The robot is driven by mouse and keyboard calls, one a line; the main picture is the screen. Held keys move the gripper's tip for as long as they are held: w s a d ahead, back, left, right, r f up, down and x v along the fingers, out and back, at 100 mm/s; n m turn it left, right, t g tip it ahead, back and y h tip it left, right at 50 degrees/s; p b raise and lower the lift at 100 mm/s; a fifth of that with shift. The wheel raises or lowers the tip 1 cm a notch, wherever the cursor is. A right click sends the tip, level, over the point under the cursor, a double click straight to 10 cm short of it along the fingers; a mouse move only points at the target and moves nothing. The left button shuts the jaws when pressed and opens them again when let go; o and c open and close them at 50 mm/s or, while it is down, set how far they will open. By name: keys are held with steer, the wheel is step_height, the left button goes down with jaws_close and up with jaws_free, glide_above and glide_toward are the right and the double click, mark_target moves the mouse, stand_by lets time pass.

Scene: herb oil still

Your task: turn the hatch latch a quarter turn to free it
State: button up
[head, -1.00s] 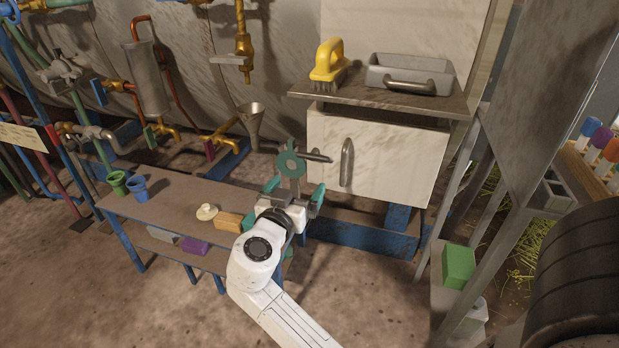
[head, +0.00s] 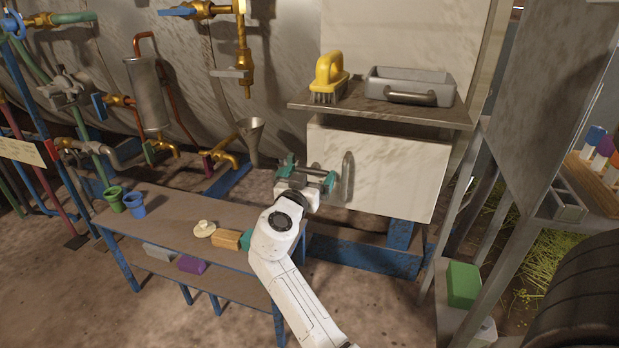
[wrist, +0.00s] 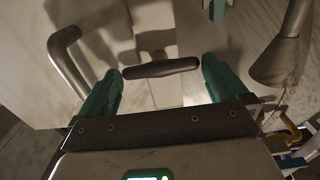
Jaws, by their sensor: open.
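The hatch (head: 395,178) is a pale marbled panel under a shelf in the head view. Its grey bar handle (head: 347,175) stands upright just right of my gripper (head: 308,171). In the head view my gripper covers the latch. In the wrist view the latch (wrist: 160,68) is a dark, rounded bar lying across the gap between the green fingers of my gripper (wrist: 162,70). The fingers are apart, one near each end of the bar. I cannot tell whether they touch it. The bar handle also shows left in the wrist view (wrist: 68,62).
A yellow brush (head: 328,76) and a grey tub (head: 410,78) stand on the shelf (head: 380,112) above. A metal funnel (head: 252,135) is close to the left. A low bench (head: 180,215) lies left of my arm. A metal frame (head: 455,225) stands at the right.

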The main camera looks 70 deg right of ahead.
steer(key=shift+d, duration=0.15)
steer(key=shift+c, duration=0.2)
steer(key=c, duration=0.6)
steer(key=shift+c, duration=0.2)
steer(key=shift+n, duration=0.3)
steer(key=n+p, duration=0.1)
steer(key=n, duration=0.3)
steer(key=shift+r, duration=0.1)
steer(key=n+p, duration=0.2)
steer(key=n, duration=0.2)
steer(key=shift+w+n, duration=0.1)
steer(key=shift+n, duration=0.3)
steer(key=n+p, duration=0.3)
steer(key=n, duration=0.2)
steer(key=shift+f+n+p, duration=0.2)
steer(key=shift+n+p, duration=0.95)
steer(key=shift+n, duration=0.85)
